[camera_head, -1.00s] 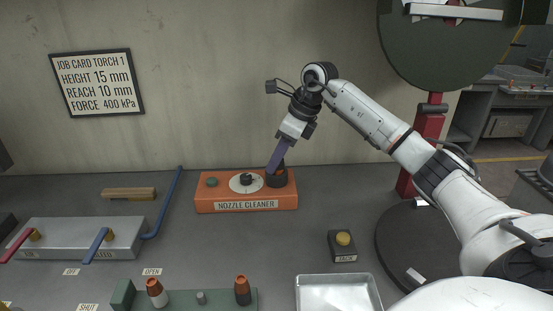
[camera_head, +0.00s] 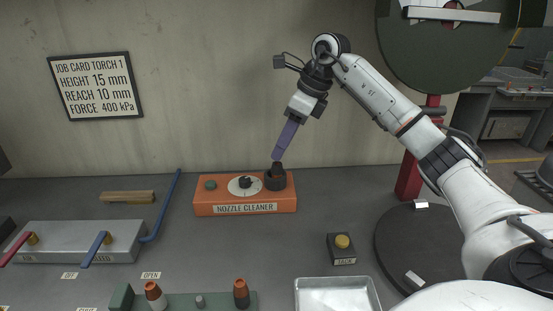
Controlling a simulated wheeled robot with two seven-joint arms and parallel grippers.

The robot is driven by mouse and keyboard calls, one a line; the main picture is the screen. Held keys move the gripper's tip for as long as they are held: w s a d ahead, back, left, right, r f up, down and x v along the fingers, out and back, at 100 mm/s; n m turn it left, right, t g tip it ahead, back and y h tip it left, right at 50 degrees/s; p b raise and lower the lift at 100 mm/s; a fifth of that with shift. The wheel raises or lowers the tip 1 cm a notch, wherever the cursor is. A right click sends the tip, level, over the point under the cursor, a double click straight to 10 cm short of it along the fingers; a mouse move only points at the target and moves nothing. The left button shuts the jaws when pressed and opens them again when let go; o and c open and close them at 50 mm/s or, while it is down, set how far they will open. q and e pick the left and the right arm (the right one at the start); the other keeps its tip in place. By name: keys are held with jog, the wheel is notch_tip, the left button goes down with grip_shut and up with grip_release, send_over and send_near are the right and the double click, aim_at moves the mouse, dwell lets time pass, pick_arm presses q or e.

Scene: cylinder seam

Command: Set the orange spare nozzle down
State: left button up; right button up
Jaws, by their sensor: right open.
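My right gripper (camera_head: 280,156) has purple fingers and is open, just above the dark cup (camera_head: 275,183) at the right end of the orange nozzle cleaner (camera_head: 245,208). A small dark piece (camera_head: 277,168) stands up out of the cup, right under the fingertips; I cannot tell its colour or whether they touch it. Two orange-topped nozzles stand in the green rack (camera_head: 208,301) at the bottom: one with a pale lower part (camera_head: 154,291), one with a dark lower part (camera_head: 241,290). I cannot tell which is the spare. My left gripper is not in view.
A metal tray (camera_head: 337,279) lies at the bottom centre, with a yellow-button box (camera_head: 341,249) behind it. A grey valve block (camera_head: 75,240) with red and blue levers is at the left. A dark round base (camera_head: 400,250) stands at the right. The bench between is clear.

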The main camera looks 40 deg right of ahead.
jog(key=v, duration=0.6)
jog(key=shift+r, duration=0.15)
dwell(1.9)
